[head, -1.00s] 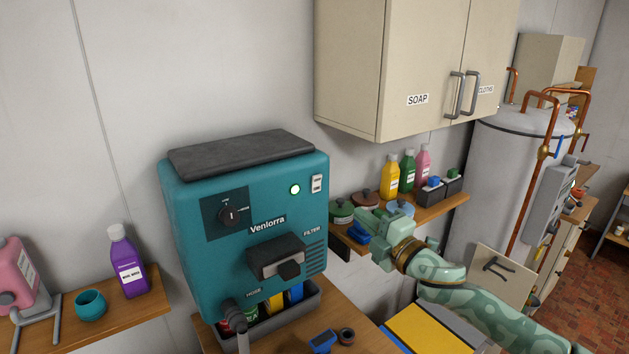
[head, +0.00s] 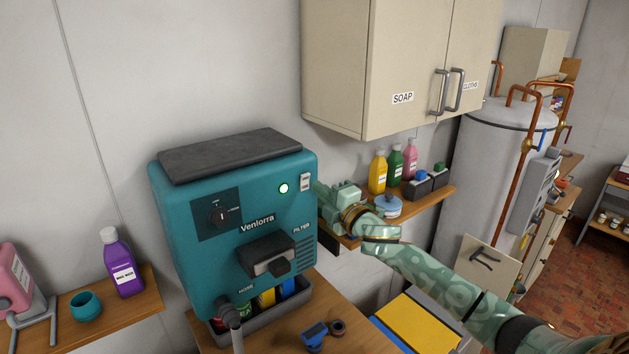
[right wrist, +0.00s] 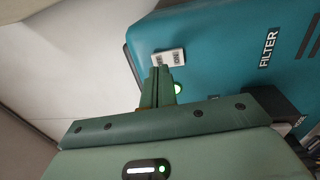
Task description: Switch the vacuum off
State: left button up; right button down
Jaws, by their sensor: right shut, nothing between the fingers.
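My right gripper (head: 320,190) is shut and empty, just right of the switch in the head view. In the right wrist view, its fingertips (right wrist: 162,70) are close below the switch (right wrist: 169,57), beside the lamp (right wrist: 178,88). I cannot tell if they touch. My left gripper is out of view.
A beige cabinet (head: 412,65) labelled SOAP hangs above my right arm. Behind the arm, a wooden shelf (head: 430,198) holds bottles and tins. A water heater (head: 450,165) stands at right.

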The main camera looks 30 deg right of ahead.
aim_at(307, 177)
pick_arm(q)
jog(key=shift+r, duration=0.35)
pick_arm(e)
jog(key=shift+w+a+r, duration=0.1)
jog(key=shift+w+r, duration=0.05)
jog(key=shift+w, duration=1.2)
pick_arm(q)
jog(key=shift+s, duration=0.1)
pick_arm(e)
jog(key=shift+w, duration=0.1)
jog(key=shift+r+p, duration=0.2)
jog(key=shift+p, duration=0.1)
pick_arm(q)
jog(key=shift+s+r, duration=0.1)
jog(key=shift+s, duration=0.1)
pick_arm(e)
jog(key=shift+f, duration=0.1)
